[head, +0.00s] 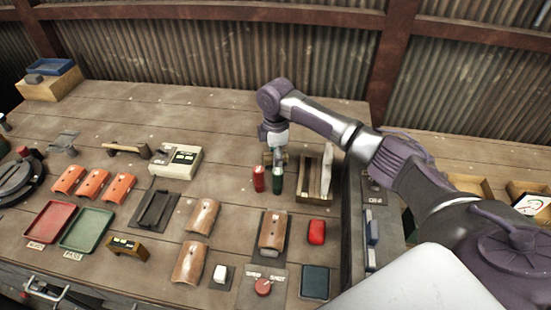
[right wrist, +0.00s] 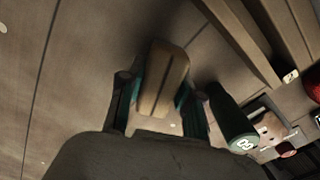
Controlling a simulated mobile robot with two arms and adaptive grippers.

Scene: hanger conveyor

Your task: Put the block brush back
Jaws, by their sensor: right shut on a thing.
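My right gripper (head: 275,150) is over the middle of the bench, pointing down, just behind a red can and a green can. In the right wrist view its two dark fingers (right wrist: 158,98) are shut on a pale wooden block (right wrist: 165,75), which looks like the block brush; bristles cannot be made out. In the head view the block is mostly hidden by the gripper. A wooden rack (head: 309,196) with slats and an upright pale board stands just right of the gripper. My left gripper is not in view.
The green can (head: 277,181) stands close to the gripper; it also shows in the right wrist view (right wrist: 232,118). The red can (head: 258,179) stands left of it. A dark raised panel (head: 355,215) lies right of the rack. Bare planks lie behind and left of the gripper.

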